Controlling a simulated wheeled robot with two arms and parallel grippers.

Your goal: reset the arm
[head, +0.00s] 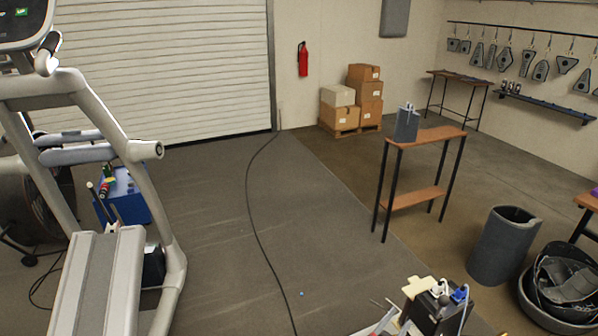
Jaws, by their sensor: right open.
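At the bottom edge of the head view, right of centre, my right gripper (384,307) is only partly in frame. Two thin light fingertips point up and left, apart and with nothing seen between them. The black body beside them carries white and blue parts. It is over the dark floor mat, in front of the narrow wooden table. The rest of my right arm is cut off by the frame. My left gripper is not in view.
A wooden table (432,134) holds a grey container (406,126). A grey bin (502,246) stands at right. The dark mat (215,215) is mostly clear, crossed by a cable.

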